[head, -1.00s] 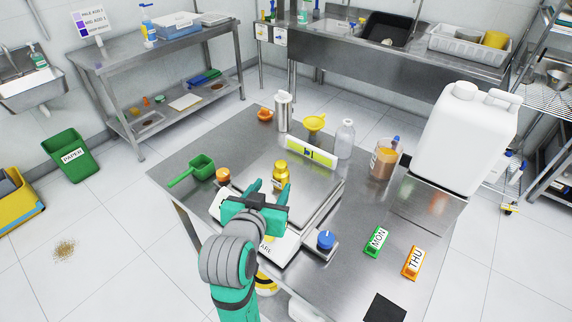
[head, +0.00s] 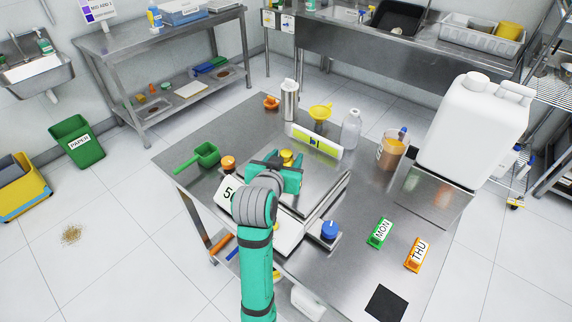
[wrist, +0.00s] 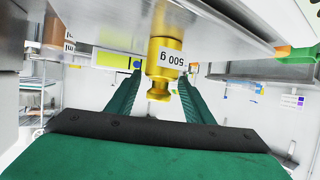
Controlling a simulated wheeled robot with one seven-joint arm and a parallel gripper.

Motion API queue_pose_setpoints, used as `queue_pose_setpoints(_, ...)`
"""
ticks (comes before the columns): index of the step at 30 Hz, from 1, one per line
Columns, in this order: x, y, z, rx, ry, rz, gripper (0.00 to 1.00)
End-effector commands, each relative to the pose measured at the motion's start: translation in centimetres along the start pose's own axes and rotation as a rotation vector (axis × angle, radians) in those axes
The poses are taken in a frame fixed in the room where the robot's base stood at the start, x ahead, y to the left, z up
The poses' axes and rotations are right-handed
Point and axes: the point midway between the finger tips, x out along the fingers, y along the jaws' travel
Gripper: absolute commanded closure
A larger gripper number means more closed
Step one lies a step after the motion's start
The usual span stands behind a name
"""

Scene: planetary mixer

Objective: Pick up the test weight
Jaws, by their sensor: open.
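The test weight (wrist: 166,58) is a brass cylinder with a knob and a "500 g" label. In the wrist view it shows upside down, standing on the steel plate of the scale. My gripper (wrist: 162,82) is open, with one green finger on each side of the weight's knob end in that view. I cannot tell whether the fingers touch it. In the head view the weight (head: 287,157) shows only partly, beyond my gripper (head: 279,168), which hides its lower part. The scale's plate (head: 322,187) lies under both.
A yellow-green level-like bar (head: 314,141) lies behind. A white jerrycan (head: 475,130) stands at right.

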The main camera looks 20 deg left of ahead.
Motion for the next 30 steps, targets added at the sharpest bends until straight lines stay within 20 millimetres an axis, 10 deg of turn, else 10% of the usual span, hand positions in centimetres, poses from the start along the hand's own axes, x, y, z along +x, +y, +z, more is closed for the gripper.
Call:
queue_pose_setpoints(8, 0.3, 0.0, 0.0, 0.000, 0.000, 0.000, 0.55)
queue_pose_setpoints(14, 0.2, 0.0, 0.0, 0.000, 0.000, 0.000, 1.00)
queue_pose_setpoints(30, -1.1, 0.4, -3.5, 0.006, 0.009, 0.004, 1.00)
